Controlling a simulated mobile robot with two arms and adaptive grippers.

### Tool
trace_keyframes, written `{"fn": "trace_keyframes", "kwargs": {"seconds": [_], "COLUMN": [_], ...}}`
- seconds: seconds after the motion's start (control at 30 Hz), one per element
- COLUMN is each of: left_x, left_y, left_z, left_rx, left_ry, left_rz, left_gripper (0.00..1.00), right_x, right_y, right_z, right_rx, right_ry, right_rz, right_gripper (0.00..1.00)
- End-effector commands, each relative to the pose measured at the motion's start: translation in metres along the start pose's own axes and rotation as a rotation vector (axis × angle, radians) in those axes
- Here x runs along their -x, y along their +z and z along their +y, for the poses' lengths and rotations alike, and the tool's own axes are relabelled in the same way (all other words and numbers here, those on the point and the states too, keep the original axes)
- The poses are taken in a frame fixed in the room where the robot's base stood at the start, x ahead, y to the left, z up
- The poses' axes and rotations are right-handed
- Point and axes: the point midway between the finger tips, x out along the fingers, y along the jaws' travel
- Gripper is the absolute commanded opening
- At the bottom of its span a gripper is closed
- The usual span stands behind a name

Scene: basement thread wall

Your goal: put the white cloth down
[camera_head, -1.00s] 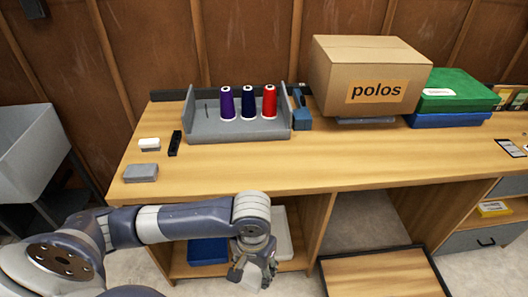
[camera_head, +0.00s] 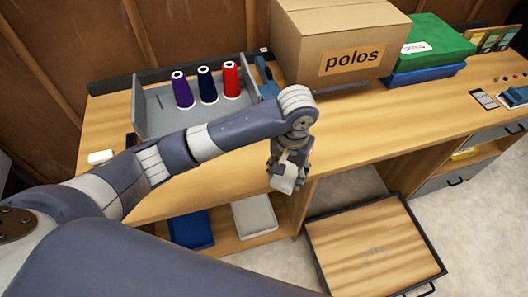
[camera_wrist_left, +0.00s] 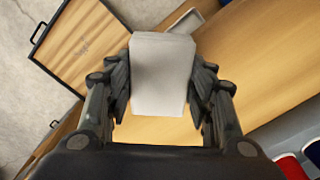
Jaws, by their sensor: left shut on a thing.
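The white cloth (camera_wrist_left: 162,75) shows in the left wrist view as a pale folded block between the two fingers. My left gripper (camera_wrist_left: 160,95) is shut on it. In the head view my left gripper (camera_head: 286,176) points down at the front edge of the wooden workbench (camera_head: 400,118), with the white cloth (camera_head: 287,184) at its fingertips. The cloth is held in the air, and the wooden bench top lies below it in the wrist view. My right gripper is not in view.
A grey tray (camera_head: 150,125) holds purple, navy and red thread cones. A cardboard box marked polos (camera_head: 300,50) and green (camera_head: 430,45) and blue (camera_head: 425,74) cases stand behind. A wooden-topped pull-out (camera_head: 375,245) lies low in front. The bench's right-middle top is clear.

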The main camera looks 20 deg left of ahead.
Motion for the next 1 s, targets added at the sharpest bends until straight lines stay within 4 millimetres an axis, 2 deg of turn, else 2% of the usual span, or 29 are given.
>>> {"fn": "trace_keyframes", "kwargs": {"seconds": [0.03, 0.1, 0.33, 0.47, 0.6, 0.7, 0.8, 1.0], "left_x": [0.0, -0.002, -0.007, -0.009, -0.01, -0.03, -0.041, -0.046], "left_y": [-0.006, -0.014, -0.032, -0.036, -0.043, -0.04, -0.041, -0.041], "left_z": [-0.015, -0.032, -0.073, -0.081, -0.097, -0.093, -0.094, -0.093], "left_rx": [0.007, 0.007, 0.003, 0.001, 0.004, -0.001, 0.0, -0.001], "left_ry": [-0.003, -0.003, 0.0, 0.002, 0.001, 0.001, 0.001, 0.002], "left_rz": [-0.001, 0.0, 0.001, 0.0, 0.0, -0.004, 0.0, 0.001], "left_gripper": [0.3, 0.3, 0.3, 0.3, 0.3, 0.3, 0.3, 0.3], "right_x": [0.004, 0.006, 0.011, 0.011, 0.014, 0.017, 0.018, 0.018], "right_y": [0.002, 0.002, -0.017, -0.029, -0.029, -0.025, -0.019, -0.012], "right_z": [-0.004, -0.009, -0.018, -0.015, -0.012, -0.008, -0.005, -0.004], "right_rx": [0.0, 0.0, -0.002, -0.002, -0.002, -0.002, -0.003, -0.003], "right_ry": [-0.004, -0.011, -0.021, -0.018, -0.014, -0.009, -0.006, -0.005], "right_rz": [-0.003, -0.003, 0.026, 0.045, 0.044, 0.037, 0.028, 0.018], "right_gripper": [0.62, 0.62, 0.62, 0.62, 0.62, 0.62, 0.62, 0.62]}}
